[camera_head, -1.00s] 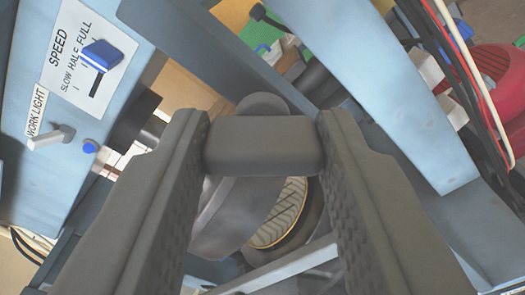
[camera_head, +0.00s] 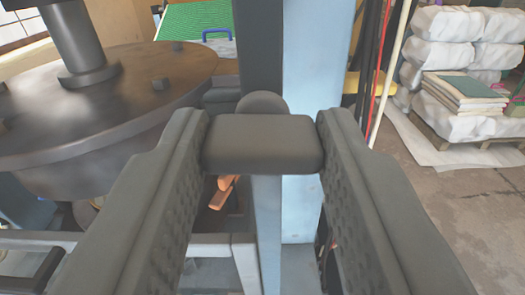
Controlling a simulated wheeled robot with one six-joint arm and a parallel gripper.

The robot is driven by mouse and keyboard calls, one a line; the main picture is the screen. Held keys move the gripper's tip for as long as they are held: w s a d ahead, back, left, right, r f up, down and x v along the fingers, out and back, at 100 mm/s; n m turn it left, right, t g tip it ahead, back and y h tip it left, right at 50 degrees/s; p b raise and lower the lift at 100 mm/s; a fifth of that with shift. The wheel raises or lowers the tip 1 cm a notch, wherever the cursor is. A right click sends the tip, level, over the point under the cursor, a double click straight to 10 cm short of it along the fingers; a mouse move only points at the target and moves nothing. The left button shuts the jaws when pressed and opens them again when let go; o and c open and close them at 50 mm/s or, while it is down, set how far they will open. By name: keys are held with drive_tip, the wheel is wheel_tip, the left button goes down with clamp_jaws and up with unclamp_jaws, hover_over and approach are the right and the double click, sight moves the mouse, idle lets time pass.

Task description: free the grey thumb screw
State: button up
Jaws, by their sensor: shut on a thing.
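The grey thumb screw (camera_head: 262,145) shows as a dark grey cross bar with a rounded part standing up behind it. My gripper (camera_head: 262,130) is shut on it, with one ridged dark finger against each end of the bar. The screw's far side and any shank are hidden behind the bar. It lies in front of a dark upright post and a light blue column in the picture, and I see no contact with either.
A large dark round plate (camera_head: 120,95) with bolts and a thick shaft stands at left. The light blue column (camera_head: 308,110) rises behind my gripper, with red and white cables (camera_head: 390,75) beside it. White sacks (camera_head: 435,60) sit on a pallet at right. Floor (camera_head: 450,220) is clear there.

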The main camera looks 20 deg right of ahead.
drive_tip(key=shift+f+n, duration=0.15)
drive_tip(key=shift+n, duration=0.25)
drive_tip(key=o, duration=1)
drive_tip(key=v, duration=1.7)
drive_tip(key=shift+s, duration=0.2)
